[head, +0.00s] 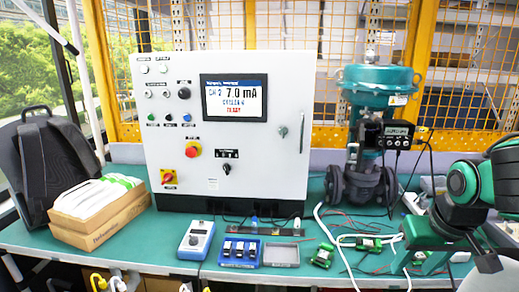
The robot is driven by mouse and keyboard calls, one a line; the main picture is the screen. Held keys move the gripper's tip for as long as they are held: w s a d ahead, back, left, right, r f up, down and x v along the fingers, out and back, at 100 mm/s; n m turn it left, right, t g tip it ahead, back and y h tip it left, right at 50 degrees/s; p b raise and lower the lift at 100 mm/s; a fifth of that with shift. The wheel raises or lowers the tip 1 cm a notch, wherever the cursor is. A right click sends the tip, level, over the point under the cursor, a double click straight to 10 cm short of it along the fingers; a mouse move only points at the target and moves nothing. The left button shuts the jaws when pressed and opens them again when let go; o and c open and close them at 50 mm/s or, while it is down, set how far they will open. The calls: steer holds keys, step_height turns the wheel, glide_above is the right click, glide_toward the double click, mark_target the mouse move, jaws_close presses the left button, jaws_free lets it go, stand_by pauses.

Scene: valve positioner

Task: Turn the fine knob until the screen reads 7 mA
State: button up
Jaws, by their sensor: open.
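The screen (234,98) on the white control cabinet (275,150) reads "7.0 mA" in large dark digits, with smaller lines below it, the lowest in red. A black knob (184,93) sits left of the screen, and another black knob (227,169) sits lower down under a dark label. The labels are too small to read, so I cannot tell which is the fine knob. My gripper (487,264) is at the lower right, open, well apart from the cabinet and its knobs. Its fingers are hard to make out.
A teal valve (378,90) with a small display unit (397,134) stands right of the cabinet. A blue handheld device (196,240), a grey tray (281,255), green terminal blocks (323,254) and loose wires lie in front. A cardboard box (100,215) and a black chair-like shell (48,160) stand left.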

steer(key=s+d+m+g, duration=0.1)
steer(key=s+d+m, duration=0.1)
steer(key=s, duration=0.4)
steer(key=s+d+f+m+g, duration=0.1)
steer(key=s+d+m+g, duration=0.1)
steer(key=s+d, duration=0.3)
steer(key=s+m, duration=0.1)
steer(key=s, duration=0.1)
steer(key=shift+s+d+g+y, duration=0.3)
steer(key=shift+f, duration=0.1)
steer(key=shift+w+f, duration=0.25)
steer(key=shift+w, duration=0.4)
